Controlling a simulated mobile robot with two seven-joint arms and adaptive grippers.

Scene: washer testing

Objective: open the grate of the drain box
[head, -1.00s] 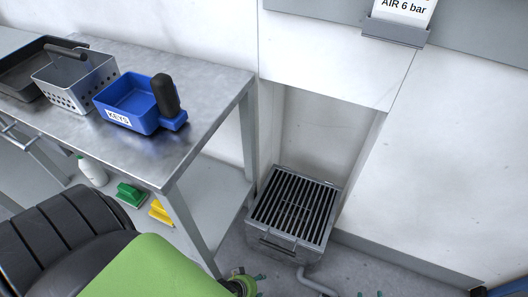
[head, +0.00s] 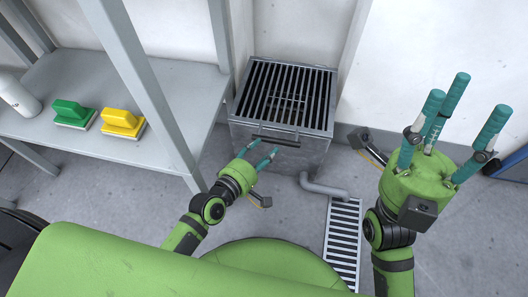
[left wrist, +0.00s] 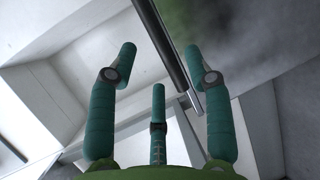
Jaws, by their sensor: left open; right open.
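The drain box (head: 305,158) is a grey metal box on the floor against the wall. Its slotted grate (head: 287,92) lies flat over the top, shut. A dark bar handle (head: 276,141) runs along the front edge. My left gripper (head: 258,150) is open just in front of this handle, at the box's front. In the left wrist view my open fingers (left wrist: 160,62) are spread, and a dark bar (left wrist: 164,45) runs between and beyond them; contact cannot be told. My right gripper (head: 460,105) is open and empty, raised with fingers up, right of the box.
A pipe (head: 323,187) leaves the box beside a floor drain (head: 343,240). Walls flank the box.

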